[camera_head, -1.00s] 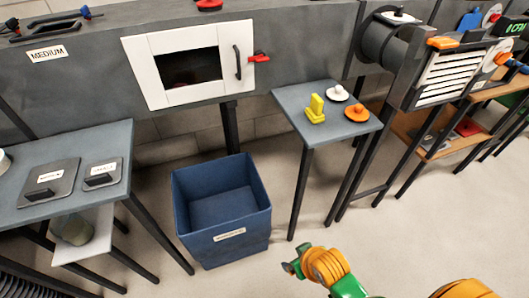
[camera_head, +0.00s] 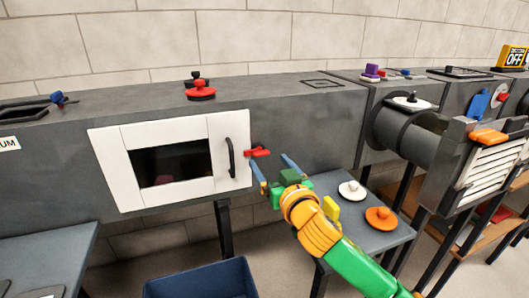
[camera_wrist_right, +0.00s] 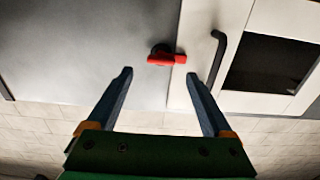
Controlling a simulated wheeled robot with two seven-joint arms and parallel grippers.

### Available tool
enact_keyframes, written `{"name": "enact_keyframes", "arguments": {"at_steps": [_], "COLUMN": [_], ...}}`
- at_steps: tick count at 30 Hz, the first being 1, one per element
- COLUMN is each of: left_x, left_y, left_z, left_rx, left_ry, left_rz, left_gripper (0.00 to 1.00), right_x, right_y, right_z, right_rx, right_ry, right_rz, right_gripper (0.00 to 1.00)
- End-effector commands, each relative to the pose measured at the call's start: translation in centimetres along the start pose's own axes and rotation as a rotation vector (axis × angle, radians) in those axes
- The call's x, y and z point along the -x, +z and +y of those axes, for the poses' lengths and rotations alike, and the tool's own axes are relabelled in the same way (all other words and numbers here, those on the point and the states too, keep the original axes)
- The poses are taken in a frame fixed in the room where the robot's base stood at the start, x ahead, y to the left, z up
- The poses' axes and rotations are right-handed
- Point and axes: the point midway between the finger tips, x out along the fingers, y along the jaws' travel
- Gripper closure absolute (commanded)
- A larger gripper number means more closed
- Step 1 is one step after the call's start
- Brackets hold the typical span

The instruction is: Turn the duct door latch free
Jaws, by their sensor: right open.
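The duct door (camera_head: 190,201) is a white frame with a dark window and a black handle (camera_head: 231,157). It looks closed on the grey duct. The red latch (camera_head: 258,152) sits at the door's right edge, lying roughly level. In the right wrist view the latch (camera_wrist_right: 166,59) shows beyond the fingertips, its red end over the white door's edge. My right gripper (camera_head: 272,168) is open and empty, just below and right of the latch, with its blue fingers pointing at the duct. It also shows in the wrist view (camera_wrist_right: 157,76), apart from the latch. My left gripper is not in view.
A grey side table (camera_head: 395,238) below my right arm holds a white knob (camera_head: 352,190), an orange knob (camera_head: 381,217) and a yellow piece (camera_head: 331,208). A blue bin (camera_head: 205,280) stands below the door. A red knob (camera_head: 201,91) sits on the duct top.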

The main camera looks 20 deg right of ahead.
Motion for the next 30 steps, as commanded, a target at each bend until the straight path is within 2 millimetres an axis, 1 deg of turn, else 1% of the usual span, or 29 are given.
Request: {"name": "enact_keyframes", "arguments": {"at_steps": [1, 3, 7, 11, 18, 19, 20, 21, 23, 24, 26, 27, 28, 30], "left_x": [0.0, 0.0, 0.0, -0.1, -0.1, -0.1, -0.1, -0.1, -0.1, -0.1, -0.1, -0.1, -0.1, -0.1], "left_y": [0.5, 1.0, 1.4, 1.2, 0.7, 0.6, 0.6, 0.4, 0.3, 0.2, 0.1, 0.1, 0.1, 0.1], "left_z": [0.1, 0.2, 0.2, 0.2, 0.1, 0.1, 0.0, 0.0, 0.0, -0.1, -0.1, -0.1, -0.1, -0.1], "left_rx": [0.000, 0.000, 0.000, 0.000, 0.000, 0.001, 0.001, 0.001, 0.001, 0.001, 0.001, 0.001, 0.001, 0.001], "left_ry": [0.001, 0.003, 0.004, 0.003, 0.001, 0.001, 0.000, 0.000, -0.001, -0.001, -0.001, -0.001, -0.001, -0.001], "left_rz": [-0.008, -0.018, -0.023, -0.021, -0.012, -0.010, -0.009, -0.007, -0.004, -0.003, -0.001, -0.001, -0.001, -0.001], "left_gripper": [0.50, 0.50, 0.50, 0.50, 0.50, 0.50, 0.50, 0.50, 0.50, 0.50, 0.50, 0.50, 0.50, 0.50], "right_x": [-1.0, -2.3, -3.9, -4.6, -4.7, -4.7, -4.6, -4.6, -4.6, -4.6, -4.6, -4.6, -4.6, -4.6], "right_y": [0.0, 0.0, 0.1, 0.1, 0.1, 0.1, 0.1, 0.1, 0.1, 0.1, 0.1, 0.1, 0.1, 0.1], "right_z": [0.0, 0.0, 0.0, 0.0, 0.0, 0.0, 0.0, 0.0, 0.0, 0.0, 0.0, 0.0, 0.0, 0.0], "right_rx": [-0.001, 0.000, 0.001, 0.001, 0.001, 0.001, 0.001, 0.001, 0.001, 0.001, 0.001, 0.001, 0.001, 0.002], "right_ry": [0.002, 0.001, 0.001, 0.000, 0.000, 0.000, 0.000, 0.000, 0.000, 0.000, 0.000, 0.000, 0.000, 0.000], "right_rz": [-0.001, 0.000, -0.002, -0.002, -0.002, -0.002, -0.002, -0.002, -0.002, -0.002, -0.002, -0.002, -0.003, -0.003], "right_gripper": [0.15, 0.15, 0.15, 0.15, 0.15, 0.20, 0.29, 0.39, 0.55, 0.66, 0.82, 0.93, 1.00, 1.00]}}
